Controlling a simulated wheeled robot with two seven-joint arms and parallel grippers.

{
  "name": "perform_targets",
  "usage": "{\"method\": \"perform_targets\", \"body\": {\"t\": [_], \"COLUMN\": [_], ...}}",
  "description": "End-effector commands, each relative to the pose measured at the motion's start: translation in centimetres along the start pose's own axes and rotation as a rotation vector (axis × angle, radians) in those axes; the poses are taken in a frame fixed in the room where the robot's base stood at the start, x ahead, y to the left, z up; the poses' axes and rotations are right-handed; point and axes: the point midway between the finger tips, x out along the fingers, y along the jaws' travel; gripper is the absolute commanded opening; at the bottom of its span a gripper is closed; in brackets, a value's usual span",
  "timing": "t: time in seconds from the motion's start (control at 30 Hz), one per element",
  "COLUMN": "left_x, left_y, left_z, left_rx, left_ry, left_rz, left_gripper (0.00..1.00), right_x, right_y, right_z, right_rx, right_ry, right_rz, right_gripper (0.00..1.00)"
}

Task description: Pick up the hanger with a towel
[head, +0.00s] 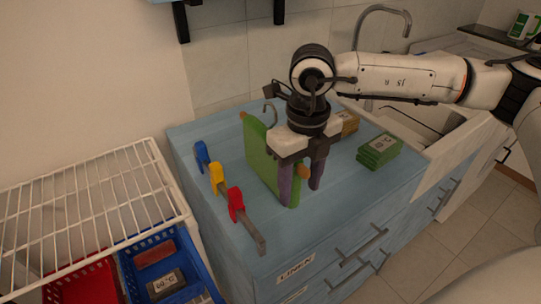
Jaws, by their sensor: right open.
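A green towel (257,152) hangs upright over a hanger above the blue counter. The hanger's metal hook (270,113) rises from its top, and an orange end (242,115) shows at the far side. Another orange bit (304,172) shows at the near side, by my fingers. My right gripper (301,196) points down, open, at the near right edge of the towel. One dark finger overlaps the towel in the picture; whether it touches the towel I cannot tell. My left gripper is out of view.
A grey bar (252,232) with blue, yellow and red holders (217,178) stands left of the towel. Folded green cloths (378,151) and brown cloths (347,122) lie to the right, near a sink. A white wire rack (90,205) stands above red and blue baskets (133,246).

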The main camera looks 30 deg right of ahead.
Motion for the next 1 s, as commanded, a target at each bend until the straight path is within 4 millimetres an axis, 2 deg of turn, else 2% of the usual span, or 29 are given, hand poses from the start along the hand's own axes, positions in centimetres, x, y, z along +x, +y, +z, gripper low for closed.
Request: {"method": "perform_targets", "body": {"t": [0.27, 0.37, 0.57, 0.83, 1.0], "left_x": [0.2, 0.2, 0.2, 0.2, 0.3], "left_y": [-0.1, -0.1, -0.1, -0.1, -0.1], "left_z": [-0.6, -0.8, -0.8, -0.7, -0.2], "left_rx": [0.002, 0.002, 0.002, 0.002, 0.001], "left_ry": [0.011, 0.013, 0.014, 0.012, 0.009], "left_rz": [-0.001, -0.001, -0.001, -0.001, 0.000], "left_gripper": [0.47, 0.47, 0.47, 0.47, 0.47], "right_x": [0.6, 0.5, 0.5, 0.2, -1.9], "right_y": [0.0, 0.0, 0.0, 0.0, 0.1], "right_z": [0.0, 0.0, 0.0, 0.1, 0.2], "right_rx": [0.000, 0.000, 0.000, 0.000, 0.000], "right_ry": [-0.001, -0.001, -0.001, -0.003, -0.007], "right_rz": [-0.001, -0.001, -0.001, 0.000, 0.002], "right_gripper": [0.48, 0.35, 0.01, 0.00, 0.00]}}
